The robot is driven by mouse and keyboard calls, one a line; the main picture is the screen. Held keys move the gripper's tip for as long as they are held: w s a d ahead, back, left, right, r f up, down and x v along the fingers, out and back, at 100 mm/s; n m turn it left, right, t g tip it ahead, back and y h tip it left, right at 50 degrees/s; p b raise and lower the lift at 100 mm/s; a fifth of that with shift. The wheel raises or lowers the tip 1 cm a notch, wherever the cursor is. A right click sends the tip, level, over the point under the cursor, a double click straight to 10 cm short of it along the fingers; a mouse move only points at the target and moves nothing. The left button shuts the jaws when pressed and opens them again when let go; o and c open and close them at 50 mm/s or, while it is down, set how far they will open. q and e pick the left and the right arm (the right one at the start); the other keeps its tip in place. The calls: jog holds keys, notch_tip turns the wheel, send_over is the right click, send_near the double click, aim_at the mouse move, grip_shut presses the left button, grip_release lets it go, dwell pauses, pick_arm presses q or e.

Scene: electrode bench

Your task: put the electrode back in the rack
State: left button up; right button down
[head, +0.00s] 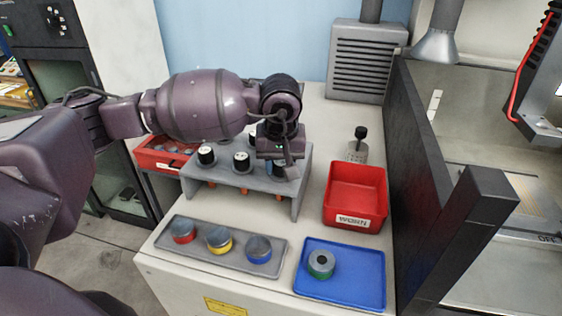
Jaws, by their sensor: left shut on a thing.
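The grey rack (303,176) stands on the bench like a small raised shelf. Electrodes with black-and-white tops stand upright in it, one at the left (207,156) and one nearer the middle (241,162). Orange tips show under the shelf. My left gripper (284,166) points down over the rack's right part. It is shut on the electrode, which is mostly hidden by the fingers and wrist; I cannot tell how deep it sits in the rack. My right gripper is not in view.
In front are a grey tray (216,263) with red, yellow and blue-banded pieces and a blue tray (340,289) with a green-banded one. A dark wall (420,170) bounds the right.

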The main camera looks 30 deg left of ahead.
pick_arm(q)
jog(key=o, duration=1.7)
jog(key=shift+r+p, duration=0.95)
jog(key=shift+r, duration=2.1)
